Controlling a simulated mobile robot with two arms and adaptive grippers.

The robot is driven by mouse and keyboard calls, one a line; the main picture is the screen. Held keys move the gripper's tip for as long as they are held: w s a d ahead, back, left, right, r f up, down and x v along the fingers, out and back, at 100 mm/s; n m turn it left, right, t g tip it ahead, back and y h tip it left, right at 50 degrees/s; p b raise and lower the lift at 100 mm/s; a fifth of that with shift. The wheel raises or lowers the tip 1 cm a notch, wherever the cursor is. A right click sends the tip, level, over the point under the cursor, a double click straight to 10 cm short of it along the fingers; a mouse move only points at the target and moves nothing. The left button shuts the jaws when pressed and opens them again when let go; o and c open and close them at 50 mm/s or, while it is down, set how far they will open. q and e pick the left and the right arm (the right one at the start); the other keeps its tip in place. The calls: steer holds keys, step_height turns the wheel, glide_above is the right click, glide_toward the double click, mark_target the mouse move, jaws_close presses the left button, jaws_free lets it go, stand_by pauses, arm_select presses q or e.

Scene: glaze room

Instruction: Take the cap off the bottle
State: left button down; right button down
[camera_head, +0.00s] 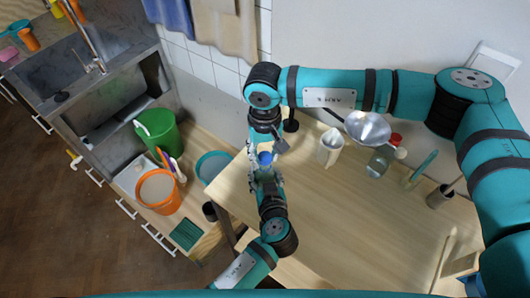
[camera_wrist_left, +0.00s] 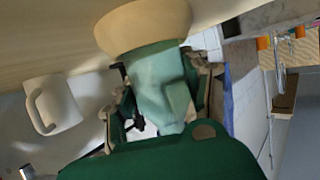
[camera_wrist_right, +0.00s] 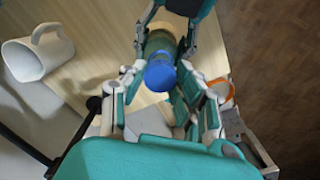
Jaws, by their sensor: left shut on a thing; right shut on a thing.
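The bottle's blue cap (camera_head: 265,158) shows between my two grippers above the table's left edge. In the right wrist view, the blue cap (camera_wrist_right: 160,72) sits at the near end of the greenish bottle (camera_wrist_right: 160,44); I cannot tell whether they are joined. My right gripper (camera_wrist_right: 162,84) is shut on the cap, with a finger at either side. My left gripper (camera_head: 265,175) is shut on the bottle.
A white mug (camera_head: 330,146) stands right of my grippers. A metal bowl (camera_head: 367,129), a glass jar (camera_head: 379,161) and a brush holder (camera_head: 440,196) stand farther right. The table (camera_head: 340,220) is clear in front. Green (camera_head: 160,133) and orange (camera_head: 157,190) buckets stand left.

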mark_target(265, 156)
steer(key=shift+r, duration=0.15)
steer(key=shift+r, duration=1.9)
arm_select(q)
steer(key=c, duration=0.5)
jaws_free()
steer(key=shift+s, duration=0.1)
steer(key=v, duration=1.1)
steer(key=shift+s+d+r, duration=0.1)
steer(key=shift+s+r, duration=0.05)
steer(key=shift+s, duration=0.2)
